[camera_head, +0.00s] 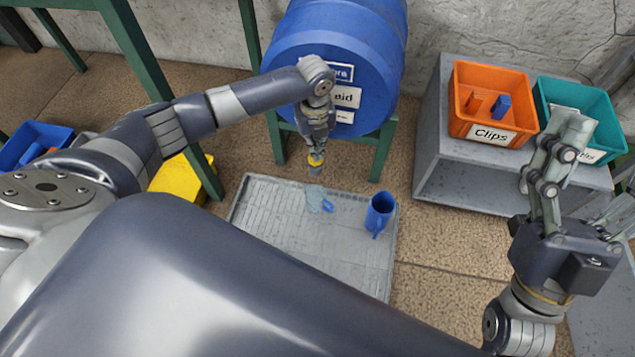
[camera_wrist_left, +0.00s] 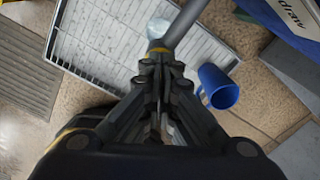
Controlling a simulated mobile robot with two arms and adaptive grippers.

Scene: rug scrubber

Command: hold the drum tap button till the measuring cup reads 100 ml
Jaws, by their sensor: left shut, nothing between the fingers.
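The blue drum (camera_head: 335,45) lies on its side on a green stand, with white labels partly hidden by my left arm. Its tap, with a yellow ring (camera_head: 316,159), points down in front; the tap button cannot be made out. My left gripper (camera_head: 316,143) is shut and empty, its fingertips close to the tap; contact cannot be told. The clear measuring cup (camera_head: 316,198) with a blue handle stands below the tap on the grey tray (camera_head: 290,240). It also shows in the left wrist view (camera_wrist_left: 158,27); its level cannot be read. My right gripper (camera_head: 592,170) is open and empty.
A blue mug (camera_head: 380,212) stands at the tray's right side. An orange bin (camera_head: 493,100) labelled Clips and a teal bin (camera_head: 588,112) sit on a grey shelf (camera_head: 440,150) at right. A yellow object (camera_head: 178,180) and a blue bin (camera_head: 35,140) are at left.

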